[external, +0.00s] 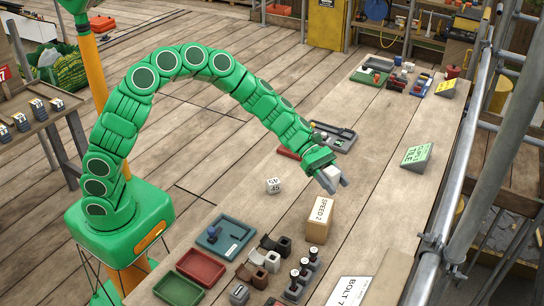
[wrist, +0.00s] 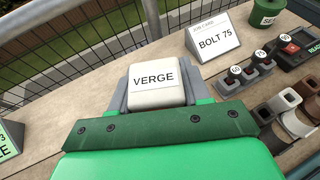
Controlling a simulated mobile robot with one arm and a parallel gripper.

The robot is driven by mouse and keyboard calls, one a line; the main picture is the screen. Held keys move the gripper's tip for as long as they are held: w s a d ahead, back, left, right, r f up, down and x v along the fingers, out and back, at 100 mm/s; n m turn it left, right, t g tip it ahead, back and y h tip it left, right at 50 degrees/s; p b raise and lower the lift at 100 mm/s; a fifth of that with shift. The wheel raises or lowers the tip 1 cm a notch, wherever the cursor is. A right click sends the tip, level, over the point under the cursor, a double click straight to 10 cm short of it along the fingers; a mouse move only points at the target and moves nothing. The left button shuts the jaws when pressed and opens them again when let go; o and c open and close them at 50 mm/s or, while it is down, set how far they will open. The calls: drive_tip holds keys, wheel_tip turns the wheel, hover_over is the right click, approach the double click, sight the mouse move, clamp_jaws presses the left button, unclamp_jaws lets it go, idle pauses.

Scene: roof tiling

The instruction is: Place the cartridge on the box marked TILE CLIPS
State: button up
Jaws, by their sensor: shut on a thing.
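My gripper (external: 334,182) is shut on a white block marked VERGE and holds it above the bench. The block (wrist: 157,85) sits between the two grey fingers in the wrist view. It shows as a small white shape (external: 331,172) in the external view. I cannot tell whether this block is the cartridge. I cannot make out a box marked TILE CLIPS in either view. A tan box (external: 318,220) with a label like SPEED 2 stands on the bench just below my gripper in the external view. A green sign (external: 416,156) with TILE on it stands to the right.
A white cube (external: 273,185) marked 45 lies left of the tan box. Blue (external: 224,236) and red (external: 201,267) trays and several small brackets fill the bench's near end. A BOLT 75 card (wrist: 213,37) stands ahead in the wrist view. Scaffold poles (external: 480,140) run along the right side.

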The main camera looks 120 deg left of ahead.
sight(325, 212)
drive_tip(key=shift+s+d+f, duration=0.1)
drive_tip(key=shift+d+f, duration=0.35)
drive_tip(key=shift+f, duration=0.75)
drive_tip(key=shift+s+d+f, duration=0.1)
drive_tip(key=shift+d+f, duration=0.4)
drive_tip(key=shift+f, duration=0.7)
drive_tip(key=shift+s+d+f, duration=0.1)
drive_tip(key=shift+d+f, duration=0.35)
drive_tip(key=shift+f, duration=0.75)
drive_tip(key=shift+f, duration=0.1)
drive_tip(key=o, duration=1.1)
drive_tip(key=shift+c, duration=0.2)
drive_tip(key=shift+s+r, duration=0.1)
drive_tip(key=shift+r, duration=0.1)
drive_tip(key=v, duration=1.2)
drive_tip(key=shift+a, duration=0.2)
